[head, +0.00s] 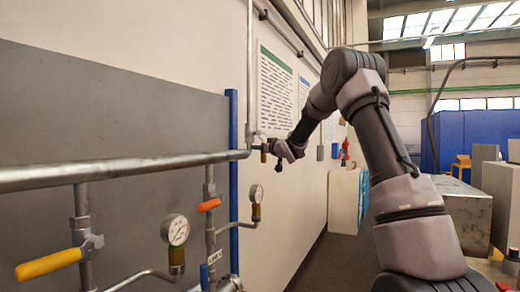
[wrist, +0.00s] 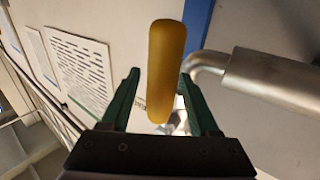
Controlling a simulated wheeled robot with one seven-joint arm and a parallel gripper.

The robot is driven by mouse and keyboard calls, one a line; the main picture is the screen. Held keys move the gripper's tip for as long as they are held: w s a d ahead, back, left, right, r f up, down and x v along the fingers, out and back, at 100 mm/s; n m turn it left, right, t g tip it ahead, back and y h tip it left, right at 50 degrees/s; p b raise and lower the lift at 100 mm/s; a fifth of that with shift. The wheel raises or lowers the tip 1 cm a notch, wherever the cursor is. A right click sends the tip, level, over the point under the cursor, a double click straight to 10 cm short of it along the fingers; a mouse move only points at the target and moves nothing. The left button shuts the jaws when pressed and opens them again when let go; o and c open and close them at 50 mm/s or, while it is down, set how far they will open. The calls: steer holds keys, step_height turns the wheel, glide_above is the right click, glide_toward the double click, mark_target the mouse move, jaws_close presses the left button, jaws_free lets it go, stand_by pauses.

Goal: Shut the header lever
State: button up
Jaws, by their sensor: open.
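A yellow lever handle (wrist: 166,70) stands lengthwise between the fingers of my gripper (wrist: 160,78) in the wrist view. The fingers are open, one on each side, with a visible gap on the left; contact on the right is unclear. The handle's lower end meets a metal fitting that is partly hidden. In the head view my gripper (head: 279,158) is small, beside the right end of the header pipe (head: 130,170). The lever there is too small and covered to read.
A second yellow lever (head: 48,264), an orange lever (head: 209,205) and two gauges (head: 175,230) (head: 256,193) sit on lower pipework at the left. A blue post (head: 233,160) stands close to the pipe's end. Floor is free along the wall.

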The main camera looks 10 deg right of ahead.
jaws_close()
stand_by(1.5)
